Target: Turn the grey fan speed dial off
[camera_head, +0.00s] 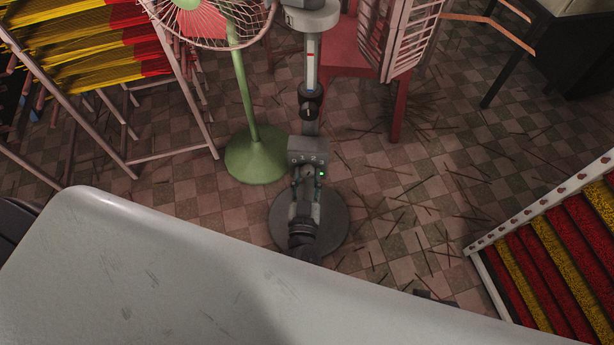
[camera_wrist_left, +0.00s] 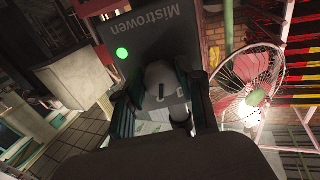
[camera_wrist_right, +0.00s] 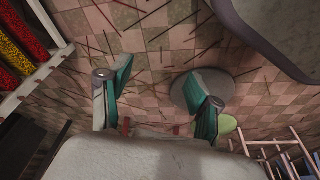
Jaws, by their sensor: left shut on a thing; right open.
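In the left wrist view the box (camera_wrist_left: 150,35) reads "Mistrowen" and has the same green light (camera_wrist_left: 122,54). The grey round dial (camera_wrist_left: 164,76) bears a dark line, and its setting is unclear. My left gripper (camera_head: 307,176) is at the box, its teal fingers shut on either side of the dial.
The grey fan's round base (camera_head: 336,226) is on the tiled floor. A green fan (camera_head: 256,155) stands to its left, beside a rack of yellow and red sticks (camera_head: 100,45). A pale table (camera_head: 150,270) fills the near left. A rack of coloured trays (camera_head: 560,250) is at right.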

